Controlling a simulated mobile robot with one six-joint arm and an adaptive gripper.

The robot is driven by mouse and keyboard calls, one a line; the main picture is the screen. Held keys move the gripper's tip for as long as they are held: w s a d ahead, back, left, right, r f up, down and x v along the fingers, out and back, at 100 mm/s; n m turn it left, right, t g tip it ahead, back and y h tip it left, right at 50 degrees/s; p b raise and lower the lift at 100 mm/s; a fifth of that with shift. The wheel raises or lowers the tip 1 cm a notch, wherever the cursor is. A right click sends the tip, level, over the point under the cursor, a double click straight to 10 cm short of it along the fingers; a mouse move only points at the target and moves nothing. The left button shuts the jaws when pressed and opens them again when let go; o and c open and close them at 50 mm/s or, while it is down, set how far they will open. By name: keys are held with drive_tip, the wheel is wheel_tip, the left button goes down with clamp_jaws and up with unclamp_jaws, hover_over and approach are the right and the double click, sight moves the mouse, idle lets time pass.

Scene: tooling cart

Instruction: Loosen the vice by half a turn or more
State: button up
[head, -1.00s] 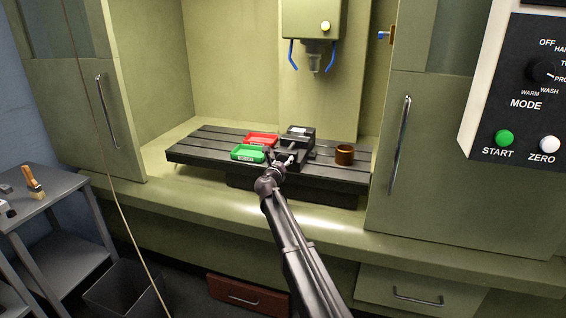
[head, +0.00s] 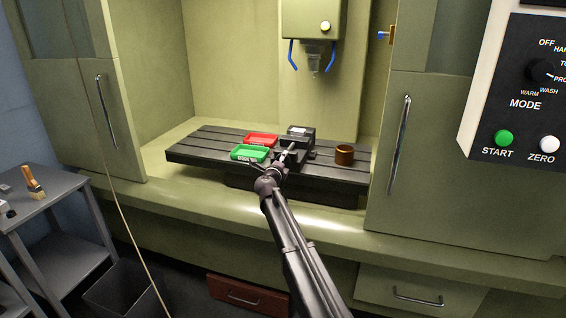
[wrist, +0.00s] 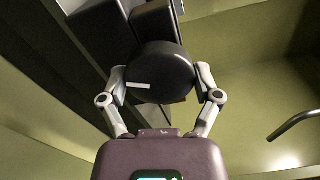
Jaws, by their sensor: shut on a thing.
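The dark vice (head: 298,139) stands on the slotted table in the head view. Its near end is partly hidden by my gripper (head: 272,168), which is in front of it. In the wrist view a dark round knob (wrist: 165,72) with a short white line (wrist: 138,85) on its face is at the vice's near end. My gripper (wrist: 160,84) has one finger on each side of the knob and is shut on it. The white line lies nearly level, left of the knob's centre.
The spindle head (head: 312,20) hangs above.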

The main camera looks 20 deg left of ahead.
drive_tip(key=shift+n, duration=0.7)
drive_tip(key=o, duration=0.9)
drive_tip(key=s, duration=1.2)
drive_tip(key=shift+d, duration=0.25)
